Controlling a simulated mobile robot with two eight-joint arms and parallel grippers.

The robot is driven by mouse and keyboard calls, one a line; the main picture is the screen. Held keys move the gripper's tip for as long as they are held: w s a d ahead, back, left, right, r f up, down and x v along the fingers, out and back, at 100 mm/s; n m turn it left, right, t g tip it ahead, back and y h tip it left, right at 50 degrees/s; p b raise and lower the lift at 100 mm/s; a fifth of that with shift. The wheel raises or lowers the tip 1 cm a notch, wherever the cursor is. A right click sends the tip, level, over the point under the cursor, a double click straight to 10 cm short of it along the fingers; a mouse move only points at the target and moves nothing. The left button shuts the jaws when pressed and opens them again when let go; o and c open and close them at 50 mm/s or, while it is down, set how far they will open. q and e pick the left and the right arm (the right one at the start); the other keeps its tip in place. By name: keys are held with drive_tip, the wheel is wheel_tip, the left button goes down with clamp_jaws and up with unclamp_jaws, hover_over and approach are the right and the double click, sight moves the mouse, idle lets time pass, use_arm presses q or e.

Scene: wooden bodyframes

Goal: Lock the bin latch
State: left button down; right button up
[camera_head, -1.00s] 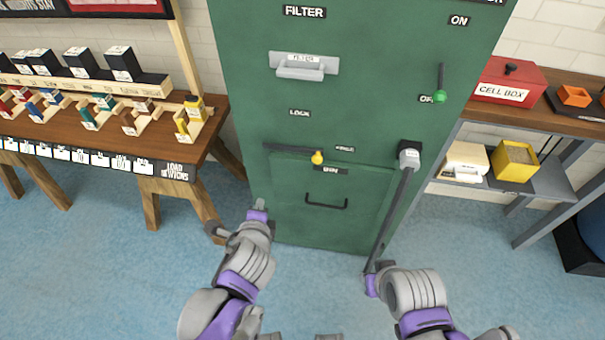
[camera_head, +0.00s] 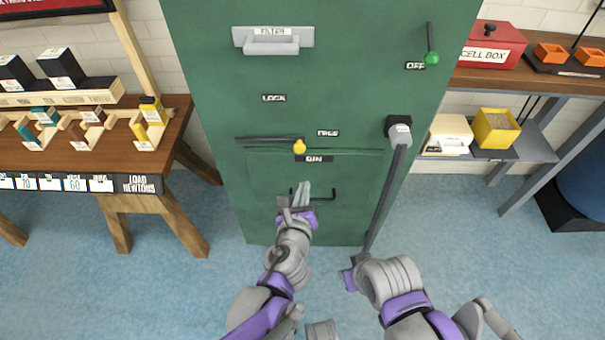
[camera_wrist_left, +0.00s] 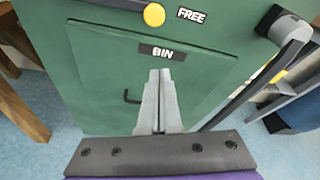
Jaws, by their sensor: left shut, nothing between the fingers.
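The bin latch is a dark bar on the green cabinet (camera_head: 225,190) with a yellow knob (camera_head: 299,147) at its right end. It lies about level. The LOCK label (camera_head: 273,98) is above it, and the FREE label (camera_head: 328,133) is to the knob's right. The knob also shows at the top of the left wrist view (camera_wrist_left: 153,14). My left gripper (camera_head: 303,194) is shut and empty, below the knob and in front of the black bin handle (camera_head: 327,195), partly hiding it. My right gripper (camera_head: 355,268) is low at the right; its fingers are unclear.
A long grey lever (camera_head: 388,185) slants down the cabinet's right side towards my right gripper. A filter handle (camera_head: 272,46) and green-knobbed switch (camera_head: 431,58) are higher up. A wooden bench (camera_head: 178,125) stands left, a shelf (camera_head: 535,145) right.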

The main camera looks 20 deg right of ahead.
use_arm(q)
drive_tip(key=b+x, duration=0.2)
drive_tip(key=x, duration=0.7)
drive_tip(key=r, duration=0.1)
drive_tip(key=a+r, duration=0.1)
drive_tip(key=r, duration=0.1)
drive_tip(key=shift+w+a+r, duration=0.2)
drive_tip(key=shift+w+r, duration=0.1)
drive_tip(key=shift+r, duration=0.05)
